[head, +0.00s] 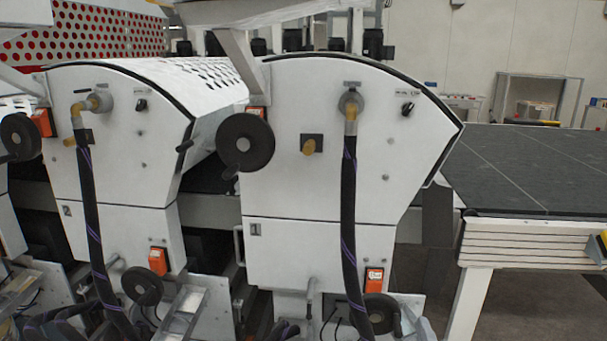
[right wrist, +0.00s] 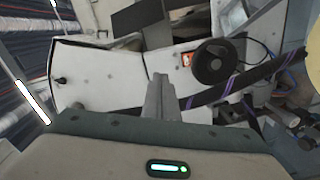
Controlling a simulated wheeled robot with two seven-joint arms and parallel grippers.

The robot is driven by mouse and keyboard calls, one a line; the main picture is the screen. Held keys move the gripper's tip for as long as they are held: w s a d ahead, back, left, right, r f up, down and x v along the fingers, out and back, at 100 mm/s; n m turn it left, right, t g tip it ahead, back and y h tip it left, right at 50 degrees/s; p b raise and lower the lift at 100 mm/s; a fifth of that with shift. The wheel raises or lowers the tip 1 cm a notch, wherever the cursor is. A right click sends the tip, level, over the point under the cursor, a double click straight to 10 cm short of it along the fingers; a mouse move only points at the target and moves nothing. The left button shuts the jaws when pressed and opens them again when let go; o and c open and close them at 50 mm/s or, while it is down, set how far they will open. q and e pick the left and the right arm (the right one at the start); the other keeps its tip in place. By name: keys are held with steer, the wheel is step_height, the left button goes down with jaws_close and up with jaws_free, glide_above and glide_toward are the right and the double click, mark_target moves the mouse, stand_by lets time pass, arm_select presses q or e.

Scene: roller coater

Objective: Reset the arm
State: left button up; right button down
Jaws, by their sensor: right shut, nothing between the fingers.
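My right gripper (right wrist: 160,78) shows in the right wrist view. Its two grey fingers are together with nothing between them. It points towards the side of a white roller coater unit, with a black handwheel (right wrist: 215,62) and a dark hose (right wrist: 232,92) to the right of the fingers. I cannot tell how far the fingertips are from the machine. I cannot make out either gripper clearly in the head view. My left gripper is not in view.
Coater unit 1 (head: 305,180) and unit 2 (head: 120,150) carry handwheels and hanging hoses. A large handwheel (head: 245,142) sticks out between them. A dark-topped conveyor table (head: 530,165) stands at the right. A shelf (head: 535,95) stands by the back wall.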

steer(key=s+f+m+g, duration=0.6)
steer(key=s+f+g, duration=0.1)
steer(key=s+f, duration=0.85)
steer(key=s+a+f+m+g+y, duration=0.1)
steer(key=s+a+f+m+g, duration=0.2)
steer(key=s, duration=0.7)
steer(key=s+f+m+g+y, duration=0.1)
steer(key=s+f+g+y, duration=0.3)
steer(key=s, duration=0.6)
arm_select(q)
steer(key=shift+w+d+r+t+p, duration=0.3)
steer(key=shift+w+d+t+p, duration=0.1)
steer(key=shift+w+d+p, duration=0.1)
arm_select(e)
steer(key=w+a+f+t, duration=0.1)
steer(key=f, duration=1.6)
steer(key=w+a+f+t+h, duration=0.1)
steer(key=a+f, duration=0.1)
steer(key=f, duration=1.5)
steer(key=shift+a+f+t, duration=0.2)
steer(key=shift+a+t, duration=0.1)
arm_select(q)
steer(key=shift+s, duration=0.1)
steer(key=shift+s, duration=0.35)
